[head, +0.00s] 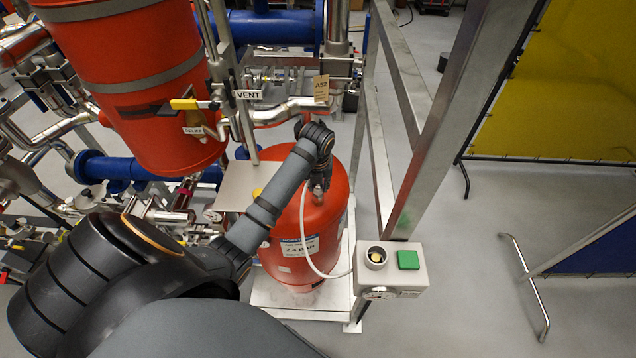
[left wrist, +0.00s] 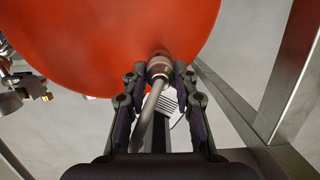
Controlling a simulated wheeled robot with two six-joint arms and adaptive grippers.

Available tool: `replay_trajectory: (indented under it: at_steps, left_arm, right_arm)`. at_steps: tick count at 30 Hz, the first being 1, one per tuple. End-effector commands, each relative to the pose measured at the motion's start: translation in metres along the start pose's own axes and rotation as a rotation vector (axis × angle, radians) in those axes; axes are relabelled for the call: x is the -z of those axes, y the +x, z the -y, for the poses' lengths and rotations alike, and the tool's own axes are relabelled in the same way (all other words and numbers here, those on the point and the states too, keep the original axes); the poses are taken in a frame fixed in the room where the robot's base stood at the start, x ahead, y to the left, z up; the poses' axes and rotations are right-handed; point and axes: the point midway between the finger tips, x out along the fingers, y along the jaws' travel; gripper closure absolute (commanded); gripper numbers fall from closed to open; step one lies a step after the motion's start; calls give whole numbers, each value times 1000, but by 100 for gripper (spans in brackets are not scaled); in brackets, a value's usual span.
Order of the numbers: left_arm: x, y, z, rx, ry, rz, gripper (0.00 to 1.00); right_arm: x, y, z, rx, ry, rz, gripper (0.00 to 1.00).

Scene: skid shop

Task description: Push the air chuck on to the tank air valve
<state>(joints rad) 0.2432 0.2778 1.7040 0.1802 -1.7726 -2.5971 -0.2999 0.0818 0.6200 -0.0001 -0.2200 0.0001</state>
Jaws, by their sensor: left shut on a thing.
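The small red tank (head: 335,215) stands upright on a pale base, with a white label on its front. My left gripper (head: 319,190) is at the top of this tank, shut on the air chuck. In the left wrist view the air chuck (left wrist: 159,68) is a metal cylinder between the fingertips of the left gripper (left wrist: 158,78), its far end against or very near the red tank (left wrist: 100,45). The tank air valve is hidden behind the chuck, so I cannot tell whether they are joined. My right gripper is out of view.
A white hose (head: 306,235) loops from the chuck to a grey box (head: 397,270) with a green button (head: 408,259) and gauge. A steel frame post (head: 450,120) stands right of the tank. A large red vessel (head: 135,80) and pipework crowd the left.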

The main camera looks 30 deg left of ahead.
Motion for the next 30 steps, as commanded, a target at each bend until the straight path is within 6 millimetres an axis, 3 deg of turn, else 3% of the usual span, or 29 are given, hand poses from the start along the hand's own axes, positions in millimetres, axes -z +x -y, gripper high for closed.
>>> replay_trajectory:
  at_steps: [19,20,25,30]
  left_arm:
    - [0,2,0,0,0,1,89]
    - [0,2,0,0,0,1,70]
    - [0,2,0,0,0,1,47]
    - [0,2,0,0,0,1,45]
  right_arm:
    - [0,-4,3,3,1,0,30]
    - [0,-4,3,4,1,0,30]
    - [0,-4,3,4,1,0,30]
    - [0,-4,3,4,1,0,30]
